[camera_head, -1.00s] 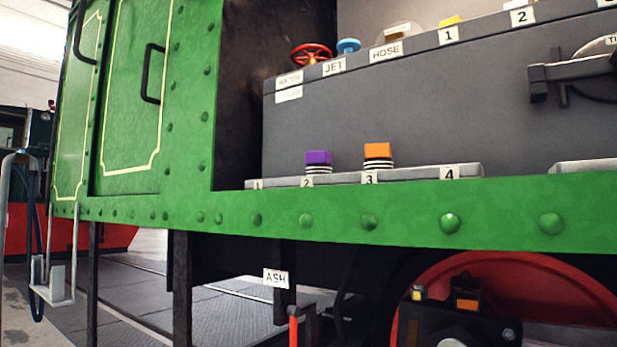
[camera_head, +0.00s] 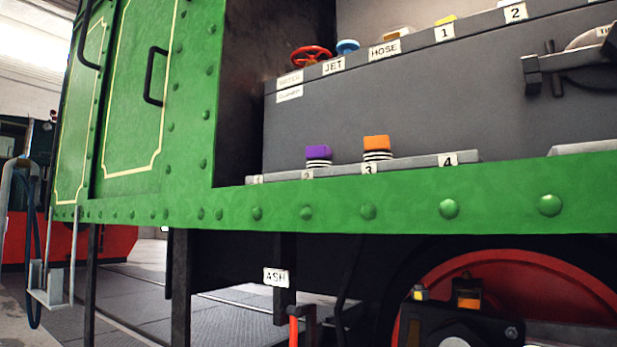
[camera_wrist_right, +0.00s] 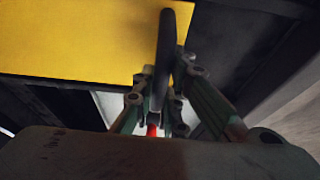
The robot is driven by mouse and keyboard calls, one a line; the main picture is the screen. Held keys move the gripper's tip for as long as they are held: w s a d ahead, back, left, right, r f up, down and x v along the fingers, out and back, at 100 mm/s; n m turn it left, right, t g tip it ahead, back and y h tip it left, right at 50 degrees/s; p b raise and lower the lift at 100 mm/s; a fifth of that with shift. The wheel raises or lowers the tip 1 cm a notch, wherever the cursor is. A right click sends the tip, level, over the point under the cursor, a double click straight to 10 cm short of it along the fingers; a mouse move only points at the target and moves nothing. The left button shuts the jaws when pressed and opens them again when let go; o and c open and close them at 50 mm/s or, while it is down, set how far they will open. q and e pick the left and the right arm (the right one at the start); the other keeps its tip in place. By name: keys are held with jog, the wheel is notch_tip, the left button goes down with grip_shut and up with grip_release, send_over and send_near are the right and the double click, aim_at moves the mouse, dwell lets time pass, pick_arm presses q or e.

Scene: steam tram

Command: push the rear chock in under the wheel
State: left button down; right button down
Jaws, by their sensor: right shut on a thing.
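The red wheel (camera_head: 540,275) shows in part at the lower right of the head view, under the green side of the tram; its foot is below the picture. No chock can be made out for sure in the head view, and neither gripper is in it. In the right wrist view my right gripper (camera_wrist_right: 161,88) is shut on a dark upright bar (camera_wrist_right: 166,45). A flat yellow surface (camera_wrist_right: 75,40) lies behind the bar; I cannot tell if it belongs to the chock. A small red piece (camera_wrist_right: 152,130) shows between the fingers.
The green frame (camera_head: 330,208) runs across above the wheel. A lever with a red grip (camera_head: 294,330) hangs below the ASH label (camera_head: 276,277). A dark post (camera_head: 181,290) and a metal step (camera_head: 50,290) stand to the left. Purple (camera_head: 318,152) and orange (camera_head: 376,142) blocks sit above.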

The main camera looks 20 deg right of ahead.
jog(key=shift+w+d+f+b, duration=0.1)
jog(key=shift+w+d+b, duration=0.35)
jog(key=shift+w+d, duration=0.3)
jog(key=shift+w+d+r, duration=0.1)
jog(key=shift+w+d, duration=0.3)
jog(key=shift+d, duration=0.2)
jog(key=shift+w+d+r, duration=0.1)
jog(key=shift+w+d, duration=0.25)
jog(key=shift+d, duration=0.25)
jog(key=c, duration=1.4)
grip_release()
jog(key=shift+f, duration=0.1)
jog(key=shift+o, duration=0.2)
jog(key=shift+s+a, duration=0.1)
notch_tip(320, 180, up, 8)
jog(key=s+a+p, duration=0.1)
jog(key=p, duration=0.9)
jog(key=shift+s+a, duration=0.15)
jog(key=shift+a, duration=0.2)
